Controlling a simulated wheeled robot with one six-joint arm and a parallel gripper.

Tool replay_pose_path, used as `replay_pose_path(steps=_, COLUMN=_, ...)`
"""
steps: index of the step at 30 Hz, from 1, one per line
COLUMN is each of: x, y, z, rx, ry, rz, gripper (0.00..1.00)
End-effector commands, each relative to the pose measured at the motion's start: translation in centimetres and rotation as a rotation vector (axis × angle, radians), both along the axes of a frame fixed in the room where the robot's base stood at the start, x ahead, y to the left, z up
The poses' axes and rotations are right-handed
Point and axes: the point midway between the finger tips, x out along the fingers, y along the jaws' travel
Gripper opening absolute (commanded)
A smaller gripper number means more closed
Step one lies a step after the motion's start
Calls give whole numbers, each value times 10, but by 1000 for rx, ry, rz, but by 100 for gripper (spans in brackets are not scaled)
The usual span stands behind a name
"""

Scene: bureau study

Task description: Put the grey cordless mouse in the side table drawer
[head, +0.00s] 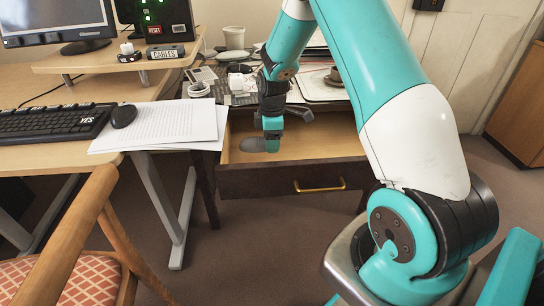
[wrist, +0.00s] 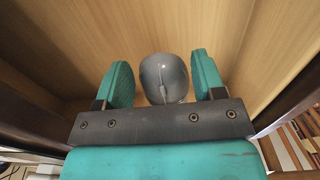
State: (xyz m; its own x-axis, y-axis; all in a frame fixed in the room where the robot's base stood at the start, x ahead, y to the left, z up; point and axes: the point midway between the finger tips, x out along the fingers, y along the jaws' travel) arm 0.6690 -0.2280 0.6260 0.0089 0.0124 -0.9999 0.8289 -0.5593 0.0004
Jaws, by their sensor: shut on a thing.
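The grey cordless mouse (head: 252,145) is held at my gripper (head: 271,136), inside the left part of the open side table drawer (head: 320,148). In the wrist view the mouse (wrist: 165,80) sits between the two teal fingers of my gripper (wrist: 162,72), with the drawer's pale wood (wrist: 230,25) around and beneath it. I cannot tell whether the mouse touches the drawer floor. The drawer is pulled out, with a brass handle (head: 320,186) on its dark front. The visible part of the drawer looks empty apart from the mouse.
The side table top behind the drawer carries a white tray (head: 324,86), a pot (head: 234,37) and small clutter. The desk at left holds papers (head: 165,124), a black mouse (head: 123,116) and a keyboard (head: 50,122). A wooden chair (head: 75,225) stands at front left.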

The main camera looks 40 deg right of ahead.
Motion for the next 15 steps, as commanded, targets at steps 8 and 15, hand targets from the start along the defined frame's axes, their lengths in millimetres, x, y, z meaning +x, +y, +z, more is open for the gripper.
replay_pose_path(steps=8, x=0, y=0, z=-26, rx=1, ry=1, rz=0, gripper=38)
replay_pose_path(steps=15, x=1, y=0, z=-54, rx=0, ry=-2, rz=0, gripper=38)
